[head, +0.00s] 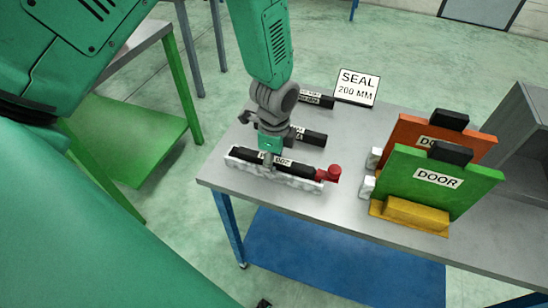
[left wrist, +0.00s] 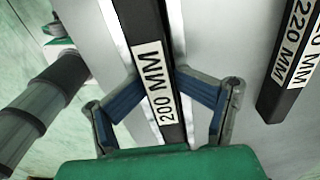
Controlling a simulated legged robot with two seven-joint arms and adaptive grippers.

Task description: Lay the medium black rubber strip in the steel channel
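The black strip labelled 200 MM (head: 302,168) lies lengthwise along the steel channel (head: 272,178), near the front left of the table. It looks in or just over the channel; I cannot tell if it is fully seated. My left gripper (head: 268,162) points down over the middle of the strip. In the left wrist view the gripper (left wrist: 157,73) has a fingertip against each side of the strip (left wrist: 139,25), by its label. Bright channel walls show on both sides of the strip there. My right gripper is not in view.
A red knob (head: 332,173) stands at the channel's right end. A 220 MM strip (left wrist: 288,65) and another black strip (head: 322,101) lie behind, near a SEAL 200 MM sign (head: 357,87). Green (head: 440,180) and orange (head: 405,133) door panels stand at right on the table (head: 340,215).

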